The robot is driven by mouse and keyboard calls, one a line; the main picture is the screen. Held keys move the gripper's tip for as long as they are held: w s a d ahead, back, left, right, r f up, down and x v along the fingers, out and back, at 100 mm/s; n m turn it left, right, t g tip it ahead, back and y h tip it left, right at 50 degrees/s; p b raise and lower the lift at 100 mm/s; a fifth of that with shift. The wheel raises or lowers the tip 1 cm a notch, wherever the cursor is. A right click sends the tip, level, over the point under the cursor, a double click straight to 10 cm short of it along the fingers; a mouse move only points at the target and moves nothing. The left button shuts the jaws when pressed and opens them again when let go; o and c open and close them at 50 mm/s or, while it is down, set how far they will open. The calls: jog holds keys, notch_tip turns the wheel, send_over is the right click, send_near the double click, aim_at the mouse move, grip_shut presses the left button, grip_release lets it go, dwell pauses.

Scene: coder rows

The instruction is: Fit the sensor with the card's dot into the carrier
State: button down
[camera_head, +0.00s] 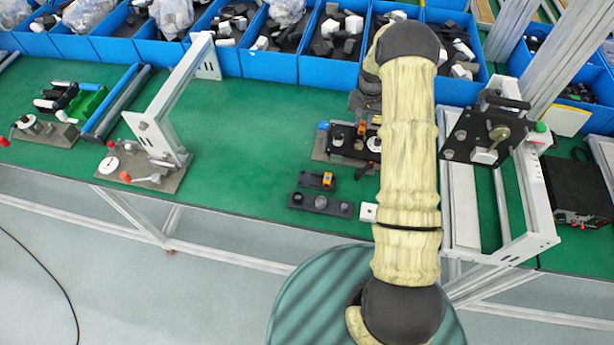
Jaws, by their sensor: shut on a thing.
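My gripper (366,106) shows only in part beside my yellow-sleeved arm, above the dark fixture plate (346,146). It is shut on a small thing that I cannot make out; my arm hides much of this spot. The fixture, likely the carrier, has a blue part, grey and white round parts and an orange piece (362,129) just below my gripper. In front lies a dark strip (342,209) with round grey parts. A small dark block with an orange part (327,180) lies behind it. A white card (368,212) is partly hidden by my arm; I cannot read its dot.
Blue bins (270,62) with black and white parts line the back. A white gantry frame (178,95) stands left, another frame (520,215) right with a dark plate (485,135). A black box (580,190) sits far right. The green mat is clear at centre-left.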

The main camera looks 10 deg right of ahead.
aim_at(363, 125)
jog(key=shift+f+b, duration=0.35)
jog(key=shift+f, duration=0.35)
jog(key=shift+f, duration=0.35)
jog(key=shift+f+b, duration=0.35)
jog(key=shift+b, duration=0.2)
dwell(0.7)
jog(key=c, duration=1.2)
grip_release()
jog(key=shift+c, duration=0.2)
jog(key=shift+r, duration=0.15)
notch_tip(363, 125, up, 17)
jog(key=b, duration=0.3)
